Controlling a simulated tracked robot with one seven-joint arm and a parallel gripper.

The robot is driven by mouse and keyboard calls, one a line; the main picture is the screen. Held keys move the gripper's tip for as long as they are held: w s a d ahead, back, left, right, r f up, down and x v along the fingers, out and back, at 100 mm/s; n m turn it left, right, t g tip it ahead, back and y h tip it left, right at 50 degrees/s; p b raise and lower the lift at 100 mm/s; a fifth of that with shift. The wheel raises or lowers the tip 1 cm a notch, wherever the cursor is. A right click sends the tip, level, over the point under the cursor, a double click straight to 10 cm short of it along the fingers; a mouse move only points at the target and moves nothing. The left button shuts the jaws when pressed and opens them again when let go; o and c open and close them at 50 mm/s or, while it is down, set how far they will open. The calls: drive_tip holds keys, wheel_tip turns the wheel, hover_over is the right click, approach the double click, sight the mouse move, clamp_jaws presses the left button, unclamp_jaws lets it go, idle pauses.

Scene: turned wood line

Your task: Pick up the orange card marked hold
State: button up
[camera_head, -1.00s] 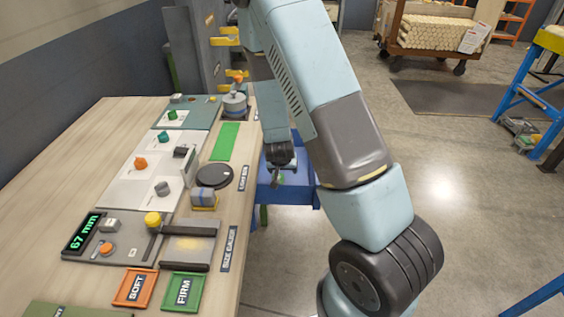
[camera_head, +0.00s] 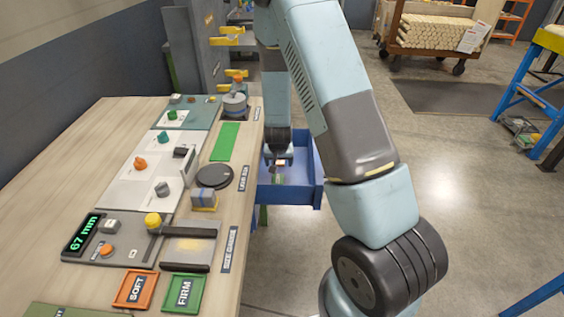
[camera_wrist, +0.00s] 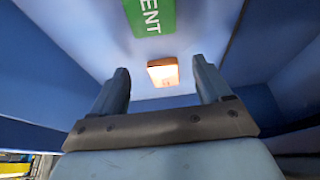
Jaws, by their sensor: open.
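A small orange card (camera_wrist: 163,72) lies on the floor of the open blue drawer (camera_head: 300,196). Its face looks pale and washed out in the wrist view, and no word on it can be read. My gripper (camera_wrist: 160,66) is open, pointing down into the drawer. Its two fingers stand on either side of the card in the wrist view, apart from it. In the head view my gripper (camera_head: 277,160) hides much of the drawer's inside.
A green card (camera_wrist: 150,15) ending in "ENT" lies beyond the orange one. Blue drawer walls (camera_wrist: 45,60) rise around. The wooden bench (camera_head: 110,125) with the gauge, orange SOFT tray (camera_head: 119,302) and green FIRM tray (camera_head: 168,304) lies left.

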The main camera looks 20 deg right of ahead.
sight(279, 162)
drive_tip(key=shift+w+d, duration=0.15)
drive_tip(key=shift+w, duration=0.3)
drive_tip(key=shift+w+d, duration=0.15)
drive_tip(key=shift+w, duration=0.4)
drive_tip(key=shift+w+d, duration=0.15)
drive_tip(key=shift+w, duration=0.4)
drive_tip(key=shift+x, duration=1)
drive_tip(key=shift+w+d+f, duration=0.15)
drive_tip(key=shift+w+f, duration=0.25)
drive_tip(key=c, duration=1.1)
